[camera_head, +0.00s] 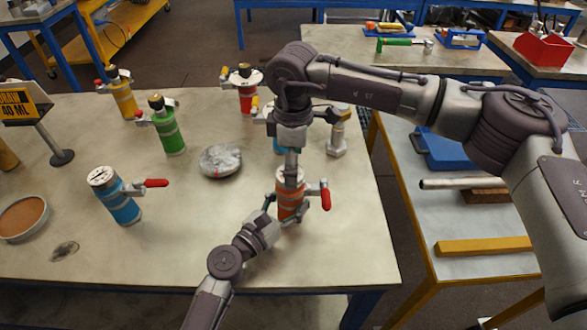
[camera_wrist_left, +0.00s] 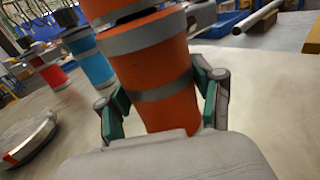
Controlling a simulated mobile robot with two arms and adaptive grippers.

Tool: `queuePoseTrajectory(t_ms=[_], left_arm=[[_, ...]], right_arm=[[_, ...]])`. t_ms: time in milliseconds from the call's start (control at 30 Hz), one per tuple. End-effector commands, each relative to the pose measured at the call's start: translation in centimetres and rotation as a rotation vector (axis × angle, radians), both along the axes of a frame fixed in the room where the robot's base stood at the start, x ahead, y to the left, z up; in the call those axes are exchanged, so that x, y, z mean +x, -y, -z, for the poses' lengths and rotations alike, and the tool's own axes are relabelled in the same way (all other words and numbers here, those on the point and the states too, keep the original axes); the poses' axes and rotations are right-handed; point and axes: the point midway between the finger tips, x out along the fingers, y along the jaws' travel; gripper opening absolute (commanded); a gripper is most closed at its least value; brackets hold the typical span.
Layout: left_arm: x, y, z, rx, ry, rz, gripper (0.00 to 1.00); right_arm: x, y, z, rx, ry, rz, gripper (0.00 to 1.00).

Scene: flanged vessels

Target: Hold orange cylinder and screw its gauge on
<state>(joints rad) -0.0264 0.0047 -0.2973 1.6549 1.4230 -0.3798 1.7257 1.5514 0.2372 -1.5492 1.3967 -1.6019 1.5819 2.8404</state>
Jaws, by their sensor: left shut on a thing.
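The orange cylinder (camera_head: 287,204) stands near the front right of the table, with grey bands and a red-handled lever on its right. My left gripper (camera_head: 284,208) is shut on it from the front. In the left wrist view, the green-padded fingers of the left gripper (camera_wrist_left: 164,100) lie on both sides of the orange cylinder (camera_wrist_left: 155,68). My right gripper (camera_head: 291,166) points straight down above the cylinder's top. Its fingertips are too small and hidden to show if they are open. I cannot make out the gauge; the right gripper covers the cylinder's top.
A green cylinder (camera_head: 168,132), a blue one (camera_head: 119,204), a yellow one (camera_head: 123,99) and a red one (camera_head: 246,100) stand on the table. A round brown-filled dish (camera_head: 23,219) sits far left.

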Motion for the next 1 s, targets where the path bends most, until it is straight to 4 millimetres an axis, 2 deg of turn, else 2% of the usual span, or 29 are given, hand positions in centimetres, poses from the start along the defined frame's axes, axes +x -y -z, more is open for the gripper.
queuePoseTrajectory(t_ms=[100, 167, 567, 667, 767, 1000], left_arm=[[0.0, 0.0, 0.1, 0.000, -0.002, 0.001, 0.00], [0.0, 0.0, 0.1, 0.000, -0.002, 0.001, 0.00], [0.0, 0.0, 0.1, 0.000, -0.002, 0.001, 0.00], [0.0, 0.0, 0.1, 0.000, -0.002, 0.001, 0.00], [0.0, 0.0, 0.1, 0.000, -0.002, 0.001, 0.00], [0.0, 0.0, 0.1, 0.000, -0.002, 0.001, 0.00]], right_arm=[[0.0, 0.0, -1.7, 0.001, 0.001, 0.000, 0.88], [0.0, 0.0, -2.1, 0.000, 0.000, 0.000, 0.88], [0.0, 0.0, -2.2, 0.000, -0.001, -0.044, 0.86], [0.0, 0.0, -2.2, 0.000, -0.001, -0.154, 0.86], [0.0, -0.1, -2.3, -0.002, -0.001, -0.337, 0.86], [0.0, -0.2, -2.6, -0.006, -0.003, -0.882, 0.86]])
